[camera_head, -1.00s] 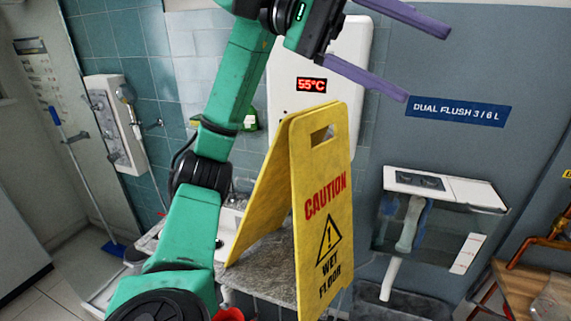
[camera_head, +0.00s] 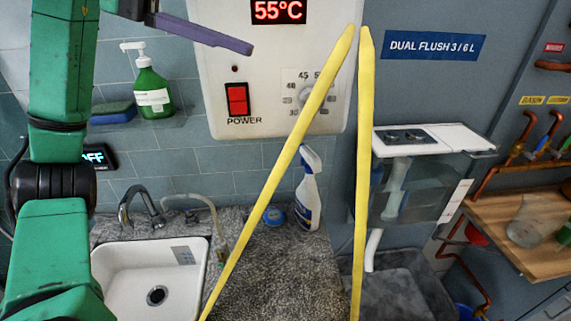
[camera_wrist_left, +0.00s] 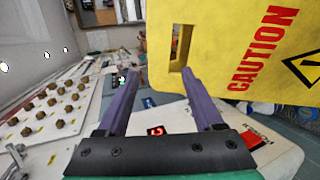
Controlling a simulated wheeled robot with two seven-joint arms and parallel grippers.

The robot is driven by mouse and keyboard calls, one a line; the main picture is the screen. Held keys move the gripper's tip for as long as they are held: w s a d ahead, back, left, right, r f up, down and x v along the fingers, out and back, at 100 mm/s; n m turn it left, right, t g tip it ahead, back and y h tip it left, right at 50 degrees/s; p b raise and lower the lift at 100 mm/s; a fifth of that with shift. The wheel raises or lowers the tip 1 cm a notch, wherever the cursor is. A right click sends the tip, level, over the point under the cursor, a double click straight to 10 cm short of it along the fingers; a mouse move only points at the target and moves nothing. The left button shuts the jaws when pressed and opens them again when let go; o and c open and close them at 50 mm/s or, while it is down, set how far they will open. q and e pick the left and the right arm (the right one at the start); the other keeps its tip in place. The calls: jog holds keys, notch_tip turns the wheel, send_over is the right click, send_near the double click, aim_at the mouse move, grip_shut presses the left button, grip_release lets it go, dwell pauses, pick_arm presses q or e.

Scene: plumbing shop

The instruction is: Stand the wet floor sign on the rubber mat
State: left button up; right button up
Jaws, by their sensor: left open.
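The yellow wet floor sign (camera_head: 365,170) shows edge-on in the head view as two thin panels, spread apart below and nearly meeting at the top. Its lower ends are out of frame. In the left wrist view the sign's lettered face (camera_wrist_left: 245,50) fills the upper right, with its handle slot beside the right finger. My left gripper (camera_wrist_left: 160,76) is open, with nothing visible between its purple fingers; I cannot tell whether a finger touches the sign. In the head view one purple finger (camera_head: 205,35) shows left of the sign's top. I cannot make out the rubber mat.
A speckled counter (camera_head: 275,275) with a white sink (camera_head: 130,285), tap and spray bottle (camera_head: 308,190) lies behind the sign. A white heater (camera_head: 275,75) hangs on the wall above. A cistern (camera_head: 420,180) and copper pipes stand at the right.

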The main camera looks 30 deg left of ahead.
pick_arm(q)
jog(key=p+x, duration=0.3)
jog(key=x, duration=1.1)
jog(key=shift+r, duration=0.2)
jog(key=shift+d+f, duration=0.1)
jog(key=shift+d, duration=0.1)
grip_shut()
